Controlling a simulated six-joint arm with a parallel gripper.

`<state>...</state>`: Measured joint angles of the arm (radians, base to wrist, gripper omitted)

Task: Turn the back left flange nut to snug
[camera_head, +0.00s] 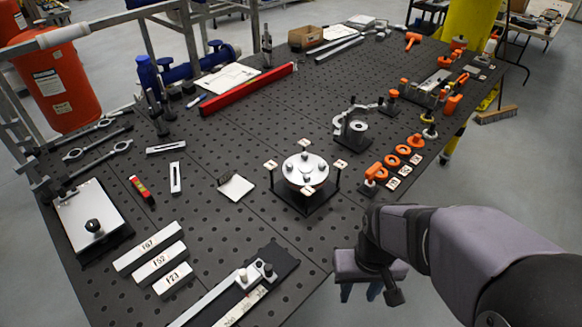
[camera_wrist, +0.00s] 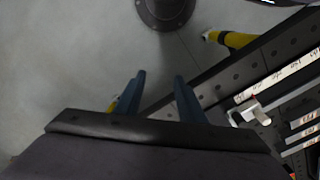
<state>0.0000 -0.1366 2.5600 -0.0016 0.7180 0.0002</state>
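The round silver flange (camera_head: 306,172) sits on a dark square base (camera_head: 304,207) near the middle of the perforated table. Several small nuts or studs stand on its face, with small white tags on posts around it. The nut toward the back left (camera_head: 291,166) is too small to tell how tight it is. My gripper (camera_head: 361,291) is off the table's near edge, in front and to the right of the flange, pointing down. In the wrist view its two blue fingers (camera_wrist: 160,78) are apart with nothing between them. The flange is not in the wrist view.
A clamp-like metal fixture (camera_head: 352,126) and orange rings (camera_head: 391,160) stand right of the flange. A white card (camera_head: 236,187) lies to its left. Labelled blocks (camera_head: 160,262) and a ruler fixture (camera_head: 240,291) are at the front left. A red beam (camera_head: 247,90) lies behind.

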